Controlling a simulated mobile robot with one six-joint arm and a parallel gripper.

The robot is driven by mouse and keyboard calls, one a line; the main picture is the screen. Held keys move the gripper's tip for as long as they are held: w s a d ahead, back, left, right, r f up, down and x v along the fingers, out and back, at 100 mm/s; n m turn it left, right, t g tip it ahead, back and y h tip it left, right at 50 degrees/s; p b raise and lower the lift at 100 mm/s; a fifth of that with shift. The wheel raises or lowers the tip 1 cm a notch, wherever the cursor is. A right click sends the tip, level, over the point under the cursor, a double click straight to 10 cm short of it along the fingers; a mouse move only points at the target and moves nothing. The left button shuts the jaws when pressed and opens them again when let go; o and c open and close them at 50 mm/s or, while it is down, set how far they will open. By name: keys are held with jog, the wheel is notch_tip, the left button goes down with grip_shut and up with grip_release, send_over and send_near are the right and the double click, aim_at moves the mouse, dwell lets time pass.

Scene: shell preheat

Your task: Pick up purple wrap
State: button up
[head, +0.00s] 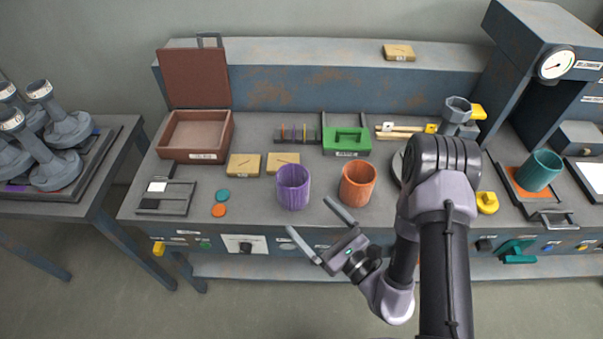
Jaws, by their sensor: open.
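The purple wrap (293,187) is a ribbed, open-topped cylinder. It stands upright on the grey workbench (245,215), near the front edge and left of the orange wrap (357,186). My gripper (315,221) is open, with its two fingers spread and pointing up and to the left in the picture. It is just in front of the purple wrap, with nothing between the fingers. I cannot tell how high the fingertips are above the bench, and no contact with the wrap shows.
The orange wrap is close to the right finger. Behind stand wooden blocks (244,166) and a green tray (346,141). An open brown box (196,134) is at left. A teal cup (538,170) is at right. Teal and orange discs (219,210) lie left of the wrap.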

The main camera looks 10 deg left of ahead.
jog(key=f, duration=0.1)
jog(key=f+m+h, duration=0.1)
jog(key=d+f+t+h, duration=0.1)
jog(key=shift+w+f+m, duration=0.3)
jog(key=shift+w, duration=0.05)
jog(key=b, duration=0.1)
send_near(285, 179)
jog(key=x, duration=0.3)
jog(key=shift+s+a, duration=0.2)
jog(key=shift+s, duration=0.05)
jog(key=b+x, duration=0.1)
jog(key=x, duration=0.2)
jog(key=b+x, duration=0.1)
jog(key=x, duration=0.2)
jog(key=shift+w+d, duration=0.15)
jog(key=shift+w, duration=0.2)
jog(key=c, duration=1.4)
